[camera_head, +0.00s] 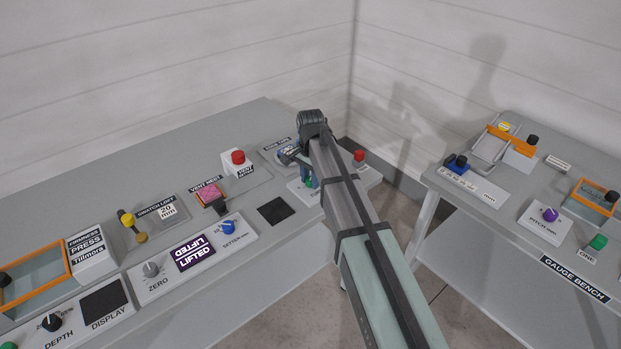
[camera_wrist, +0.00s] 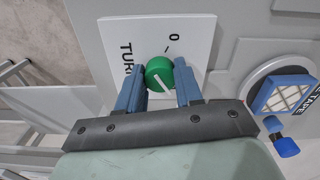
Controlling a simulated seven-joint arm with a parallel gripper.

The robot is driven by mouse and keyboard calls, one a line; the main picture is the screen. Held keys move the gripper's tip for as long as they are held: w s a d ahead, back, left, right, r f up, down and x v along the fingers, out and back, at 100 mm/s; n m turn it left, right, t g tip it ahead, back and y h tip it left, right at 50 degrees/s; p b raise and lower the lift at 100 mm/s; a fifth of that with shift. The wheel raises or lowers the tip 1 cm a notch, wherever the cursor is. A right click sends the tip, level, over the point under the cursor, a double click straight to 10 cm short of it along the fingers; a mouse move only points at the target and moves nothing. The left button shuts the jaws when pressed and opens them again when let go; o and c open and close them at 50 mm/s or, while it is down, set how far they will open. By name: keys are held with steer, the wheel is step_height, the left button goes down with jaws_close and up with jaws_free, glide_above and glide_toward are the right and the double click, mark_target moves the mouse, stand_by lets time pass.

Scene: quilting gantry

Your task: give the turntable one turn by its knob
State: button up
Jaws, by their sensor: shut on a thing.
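A green round knob (camera_wrist: 159,72) with a white pointer line sits on a white plate (camera_wrist: 195,30) marked "TUR…", the rest of the word being hidden, and "0". The two blue fingers of my gripper (camera_wrist: 160,78) stand on either side of the knob and are shut on it. In the wrist view the pointer line slants down and to the right. A round grey disc (camera_wrist: 249,87) carrying a blue-framed tile (camera_wrist: 287,94) lies right of the plate, and looks like the turntable. In the head view the green knob (camera_head: 309,182) is partly hidden by my arm.
A blue knob (camera_wrist: 288,147) stands near the disc. In the head view, a red button (camera_head: 238,157) on a white box and a black square (camera_head: 276,211) are left of my arm. Another red button (camera_head: 359,155) is close on its right. The gauge bench (camera_head: 469,222) stands apart at right.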

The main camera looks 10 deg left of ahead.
stand_by(0.4)
steer(key=o, duration=1)
steer(key=shift+o, duration=0.2)
steer(key=shift+r, duration=0.1)
step_height(320, 180, up, 14)
